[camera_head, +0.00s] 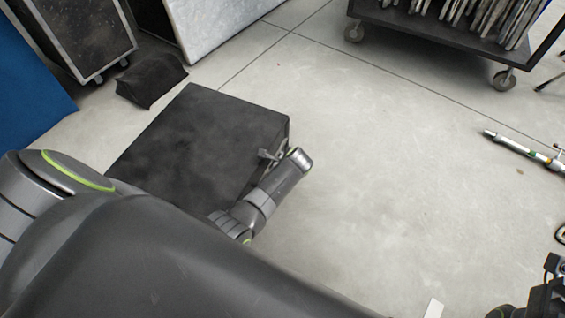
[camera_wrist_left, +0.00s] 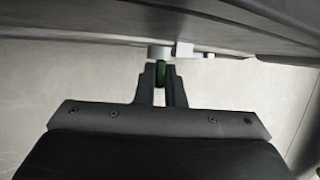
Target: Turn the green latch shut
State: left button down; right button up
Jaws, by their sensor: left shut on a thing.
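The green latch (camera_wrist_left: 160,74) sits on a round grey mount on the side of a dark case, near the middle of the left wrist view. My left gripper (camera_wrist_left: 160,85) is shut on it, with one finger on each side. In the head view the black case (camera_head: 205,125) stands on the floor, and my left gripper (camera_head: 268,155) is at its right side near the upper right corner. The latch is not clearly seen there. My right gripper is not in view.
A soft black bag (camera_head: 150,80) lies behind the case, near a wheeled dark case (camera_head: 80,35). A wheeled cart (camera_head: 430,30) stands at the back right. A metal pole (camera_head: 520,148) lies at the right. The floor between is clear. Black gear (camera_head: 545,295) shows at bottom right.

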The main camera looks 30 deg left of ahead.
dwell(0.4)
pick_arm(q)
jog(key=c, duration=1.5)
grip_release()
